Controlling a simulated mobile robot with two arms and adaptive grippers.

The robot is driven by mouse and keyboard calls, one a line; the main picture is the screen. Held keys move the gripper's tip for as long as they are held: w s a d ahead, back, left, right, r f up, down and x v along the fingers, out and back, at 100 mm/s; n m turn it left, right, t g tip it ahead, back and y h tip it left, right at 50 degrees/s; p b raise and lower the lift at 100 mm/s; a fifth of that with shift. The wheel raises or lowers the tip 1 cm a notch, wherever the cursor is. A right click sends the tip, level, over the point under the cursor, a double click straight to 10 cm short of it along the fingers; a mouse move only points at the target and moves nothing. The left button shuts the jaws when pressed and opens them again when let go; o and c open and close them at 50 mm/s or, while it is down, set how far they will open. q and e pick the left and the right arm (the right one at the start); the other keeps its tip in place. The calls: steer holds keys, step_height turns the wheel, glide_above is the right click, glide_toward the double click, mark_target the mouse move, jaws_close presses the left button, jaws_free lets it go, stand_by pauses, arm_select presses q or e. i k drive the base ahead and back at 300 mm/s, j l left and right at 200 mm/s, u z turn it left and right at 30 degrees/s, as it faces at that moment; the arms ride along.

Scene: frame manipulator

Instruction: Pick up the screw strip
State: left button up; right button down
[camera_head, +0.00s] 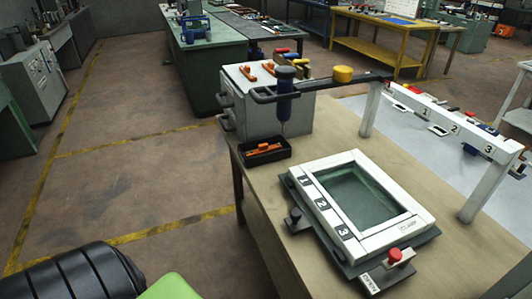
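A small black tray (245,158) sits at the near left corner of the workbench, in front of the grey box. A small orange piece (265,149) lies in it, and this may be the screw strip. It is too small for me to make out single screws. Two more orange pieces (268,68) lie on top of the grey box (262,110). A blue screwdriver (285,100) hangs upright from a dark arm above the bench. Neither of my grippers is in view.
A white frame (331,217) marked 1, 2, 3 lies on a dark fixture right of the tray, with a red knob (395,255) at its near corner. A raised white rail (452,127) crosses the bench's right side.

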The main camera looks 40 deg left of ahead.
mark_target(268, 66)
steer(key=u, duration=1.35)
